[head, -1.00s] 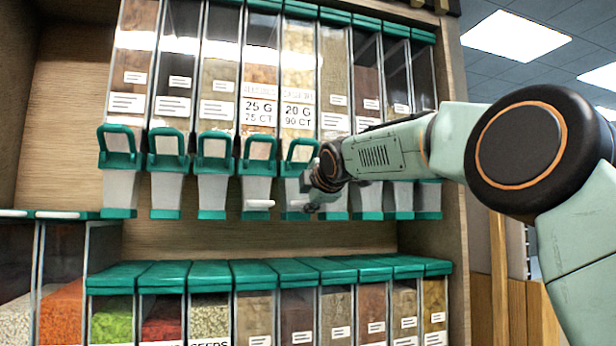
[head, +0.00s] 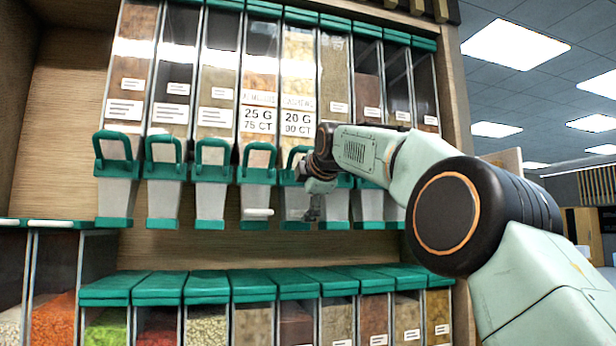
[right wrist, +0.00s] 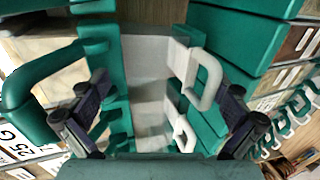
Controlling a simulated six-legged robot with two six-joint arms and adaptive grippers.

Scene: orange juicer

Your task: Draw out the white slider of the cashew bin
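The cashew bin (head: 298,72), labelled 20 G 90 CT, is a clear dispenser in the upper row, with a green lift handle (head: 292,158) and a pale chute. My right gripper (head: 313,201) is in front of its chute's lower right part and hides its slider in the head view. In the right wrist view my right gripper (right wrist: 165,92) is open and empty. A white loop-shaped slider handle (right wrist: 207,82) is near its right finger, apparently apart from it; a second white loop (right wrist: 184,134) shows lower. I cannot tell which bin each belongs to. My left gripper is not in view.
The almond bin (head: 256,75), labelled 25 G 75 CT, stands directly left, its white slider (head: 257,212) showing at the chute bottom. Neighbouring dispensers stand close on both sides. Below is a row of green-lidded bins (head: 205,277), with an open gap above it.

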